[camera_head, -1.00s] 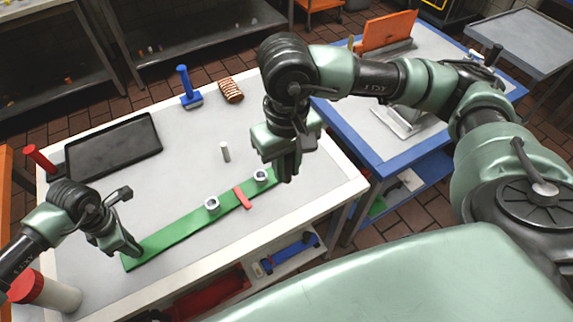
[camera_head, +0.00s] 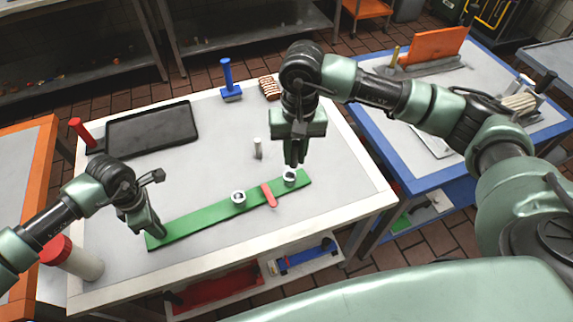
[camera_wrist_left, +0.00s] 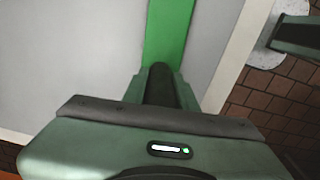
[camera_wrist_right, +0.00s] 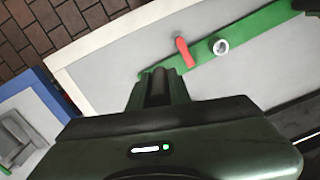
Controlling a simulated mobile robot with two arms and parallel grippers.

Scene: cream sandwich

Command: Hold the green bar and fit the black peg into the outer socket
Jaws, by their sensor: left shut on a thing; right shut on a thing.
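The green bar (camera_head: 210,220) lies flat on the white table with two white ring sockets on it. My left gripper (camera_head: 157,234) is shut on its left end; the bar also shows in the left wrist view (camera_wrist_left: 168,30). The outer socket (camera_head: 289,178) is near the bar's right end, the inner socket (camera_head: 238,197) further left. My right gripper (camera_head: 294,163) is shut, pointing down just above the outer socket. The black peg cannot be told apart from its dark fingers. The right wrist view shows the inner socket (camera_wrist_right: 220,46); the gripper hides the outer one.
A red piece (camera_head: 268,195) lies across the bar between the sockets. A small pale peg (camera_head: 257,148) stands behind the bar. The table's middle is clear.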

